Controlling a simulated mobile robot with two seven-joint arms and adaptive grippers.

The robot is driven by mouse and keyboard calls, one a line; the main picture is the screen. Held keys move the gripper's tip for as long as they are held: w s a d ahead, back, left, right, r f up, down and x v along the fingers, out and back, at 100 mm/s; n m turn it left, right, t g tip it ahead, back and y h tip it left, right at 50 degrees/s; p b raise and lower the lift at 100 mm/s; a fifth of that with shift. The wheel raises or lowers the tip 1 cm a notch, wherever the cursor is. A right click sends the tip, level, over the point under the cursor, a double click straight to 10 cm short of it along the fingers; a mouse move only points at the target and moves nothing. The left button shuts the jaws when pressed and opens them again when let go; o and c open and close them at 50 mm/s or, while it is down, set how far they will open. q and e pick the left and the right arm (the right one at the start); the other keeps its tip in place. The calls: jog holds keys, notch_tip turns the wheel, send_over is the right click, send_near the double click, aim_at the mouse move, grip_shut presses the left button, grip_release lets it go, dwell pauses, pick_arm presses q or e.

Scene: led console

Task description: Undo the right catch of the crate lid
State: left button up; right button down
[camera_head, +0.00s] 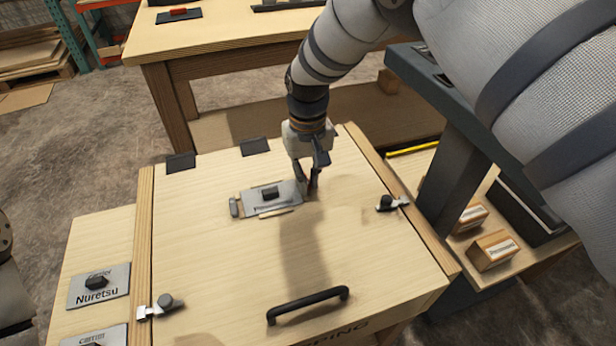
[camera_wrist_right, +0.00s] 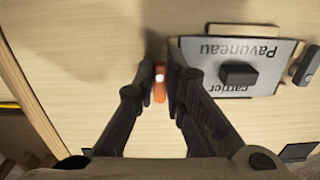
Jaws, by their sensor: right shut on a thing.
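The crate lid (camera_head: 220,250) is a pale wooden panel, lying closed. The right catch (camera_head: 390,203) has a black knob and a metal tongue at the lid's right edge. The left catch (camera_head: 160,305) is similar. My right gripper (camera_head: 311,185) is low over the lid, left of the right catch and apart from it, at the right end of a grey label plate (camera_head: 285,190). In the right wrist view its fingers close around a small orange piece (camera_wrist_right: 160,84) with a bright spot, beside the plate (camera_wrist_right: 208,52) marked "Pavuneau". My left gripper is out of view.
A black handle (camera_head: 307,303) stands up near the lid's front edge. Two black hinge plates are at the back, one of them here (camera_head: 181,162).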

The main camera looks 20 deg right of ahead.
jog(key=c, duration=1.7)
grip_release()
jog(key=shift+o, duration=0.2)
notch_tip(320, 180, up, 12)
